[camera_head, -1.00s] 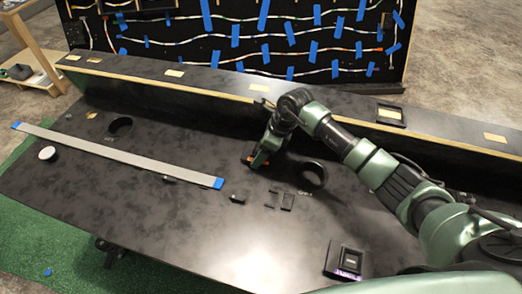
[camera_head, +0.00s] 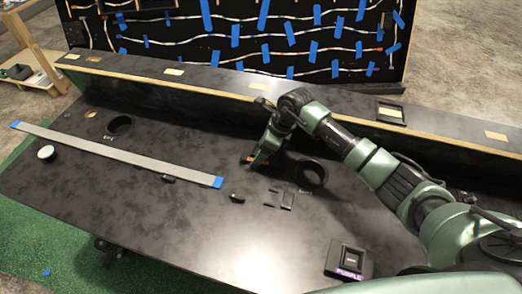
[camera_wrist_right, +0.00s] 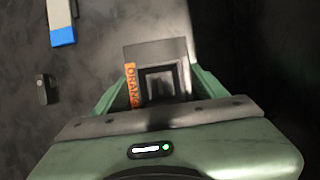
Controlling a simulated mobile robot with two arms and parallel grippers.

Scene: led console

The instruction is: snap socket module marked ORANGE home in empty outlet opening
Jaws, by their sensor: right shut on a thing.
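The socket module marked ORANGE (camera_wrist_right: 160,82) is a dark square block with an orange label strip along its left side in the right wrist view. My right gripper (camera_wrist_right: 152,92) is shut on it, with a green finger at either side. In the head view my right gripper (camera_head: 257,158) is low over the black table, left of a black ring, and a bit of the orange label shows there. I cannot tell whether the module touches the table. A black rectangular frame (camera_head: 391,113) with a pale middle lies on the long ledge; whether it is the empty outlet opening is unclear. My left gripper is not in view.
A module marked PURPLE (camera_head: 348,261) lies near the table's front right. A grey strip with blue ends (camera_head: 120,155) crosses the left side. Black rings (camera_head: 314,174) and small dark parts (camera_head: 287,201) lie about. The ledge (camera_head: 215,82) with several pale patches runs behind.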

